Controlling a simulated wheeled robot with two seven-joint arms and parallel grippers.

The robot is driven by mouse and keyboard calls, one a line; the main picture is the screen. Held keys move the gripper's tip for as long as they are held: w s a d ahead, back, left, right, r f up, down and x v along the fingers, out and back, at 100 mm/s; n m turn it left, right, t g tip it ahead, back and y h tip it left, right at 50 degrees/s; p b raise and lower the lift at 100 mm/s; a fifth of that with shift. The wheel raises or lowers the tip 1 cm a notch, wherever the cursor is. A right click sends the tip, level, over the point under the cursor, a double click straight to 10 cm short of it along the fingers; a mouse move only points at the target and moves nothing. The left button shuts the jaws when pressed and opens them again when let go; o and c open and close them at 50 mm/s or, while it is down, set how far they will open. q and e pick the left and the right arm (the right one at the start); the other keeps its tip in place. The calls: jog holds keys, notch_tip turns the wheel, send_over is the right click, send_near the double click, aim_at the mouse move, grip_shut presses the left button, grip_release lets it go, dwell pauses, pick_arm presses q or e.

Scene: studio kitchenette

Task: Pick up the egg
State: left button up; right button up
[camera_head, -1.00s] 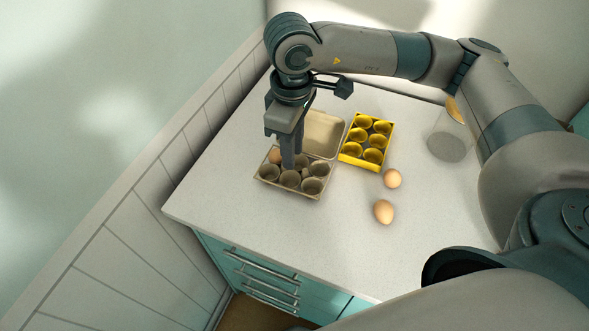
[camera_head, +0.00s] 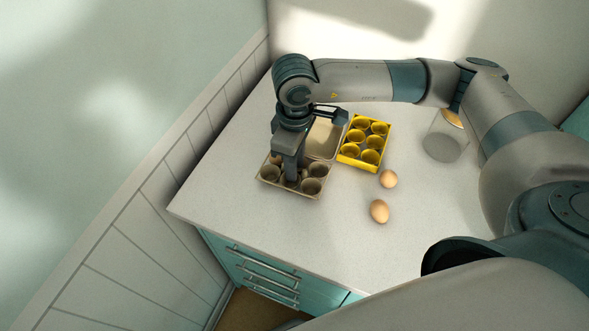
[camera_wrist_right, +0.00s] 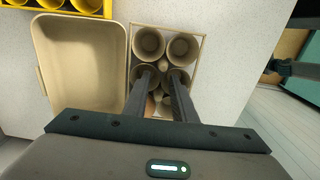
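My right gripper (camera_head: 291,184) points down into the brown egg carton (camera_head: 290,192), its fingers low among the cups. In the wrist view my right gripper (camera_wrist_right: 163,78) has its two fingers apart, with a gap between them. A brown egg (camera_head: 275,158) shows in a back left cup of the carton, partly hidden by the gripper. In the wrist view a bit of brown egg (camera_wrist_right: 151,107) shows beside and behind a finger; I cannot tell whether the fingers touch it. Two more brown eggs, one nearer (camera_head: 379,211) and one farther (camera_head: 388,178), lie on the counter.
A yellow egg tray (camera_head: 375,147) with empty cups is to the right. A clear container (camera_head: 443,140) stands farther right under my arm. The front of the counter (camera_head: 300,240) is clear.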

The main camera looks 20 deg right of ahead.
jog(key=shift+f, duration=0.8)
jog(key=shift+c, duration=0.7)
grip_shut()
jog(key=shift+r, duration=0.1)
jog(key=shift+r, duration=1.45)
jog(key=s+d+r+p, duration=0.4)
jog(key=s+r+p, duration=0.4)
jog(key=s, duration=0.2)
jog(key=shift+s+d+p, duration=0.3)
jog(key=shift+s+p, duration=0.05)
